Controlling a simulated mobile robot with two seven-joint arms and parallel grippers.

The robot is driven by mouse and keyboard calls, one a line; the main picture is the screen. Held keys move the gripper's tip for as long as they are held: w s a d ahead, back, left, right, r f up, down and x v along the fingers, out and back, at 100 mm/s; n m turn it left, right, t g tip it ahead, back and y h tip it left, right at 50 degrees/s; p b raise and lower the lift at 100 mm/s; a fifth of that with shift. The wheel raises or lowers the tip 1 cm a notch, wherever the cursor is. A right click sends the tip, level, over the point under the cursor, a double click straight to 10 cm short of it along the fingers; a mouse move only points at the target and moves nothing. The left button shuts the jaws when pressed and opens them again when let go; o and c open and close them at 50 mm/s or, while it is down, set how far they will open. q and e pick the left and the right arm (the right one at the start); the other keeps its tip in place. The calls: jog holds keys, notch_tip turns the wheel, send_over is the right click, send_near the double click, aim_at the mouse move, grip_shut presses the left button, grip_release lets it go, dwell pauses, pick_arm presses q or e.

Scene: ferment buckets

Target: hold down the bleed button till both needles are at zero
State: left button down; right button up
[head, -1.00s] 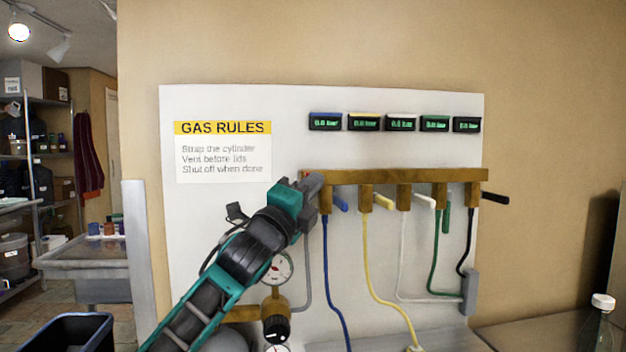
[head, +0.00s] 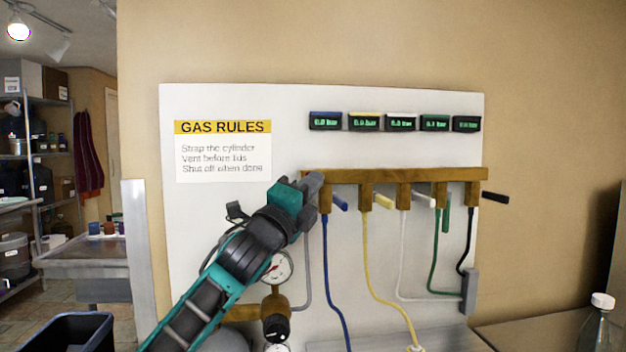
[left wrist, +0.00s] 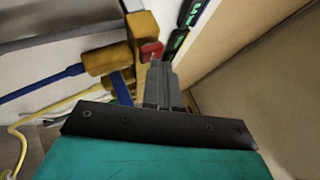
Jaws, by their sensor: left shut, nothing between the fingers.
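My left gripper (head: 316,183) is shut and empty, with its fingertips at the left end of the brass manifold (head: 400,176). In the left wrist view the fingertips (left wrist: 158,70) are at the red bleed button (left wrist: 150,51) and seem to touch it; how far it is pressed I cannot tell. The button is hidden behind the gripper in the head view. The upper gauge (head: 279,267) is partly covered by my arm, and its needle is too small to read surely. Only the top of the lower gauge (head: 277,348) shows. My right gripper is not in view.
Several valve handles, such as the blue one (head: 340,202), stick out below the manifold, with coloured hoses hanging down. Several small green-lit displays (head: 401,121) sit above. A rules sign (head: 222,152) is on the white board. A clear bottle (head: 600,325) stands at the lower right.

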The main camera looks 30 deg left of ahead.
pick_arm(q)
jog(key=shift+s, duration=0.1)
jog(key=shift+s+d, duration=0.5)
jog(key=shift+s, duration=0.15)
jog(key=shift+d, duration=0.1)
jog(key=s+d, duration=0.1)
jog(key=s, duration=0.1)
jog(key=s+d, duration=0.2)
jog(key=shift+p, duration=0.3)
jog(key=shift+f, duration=0.1)
dwell(0.5)
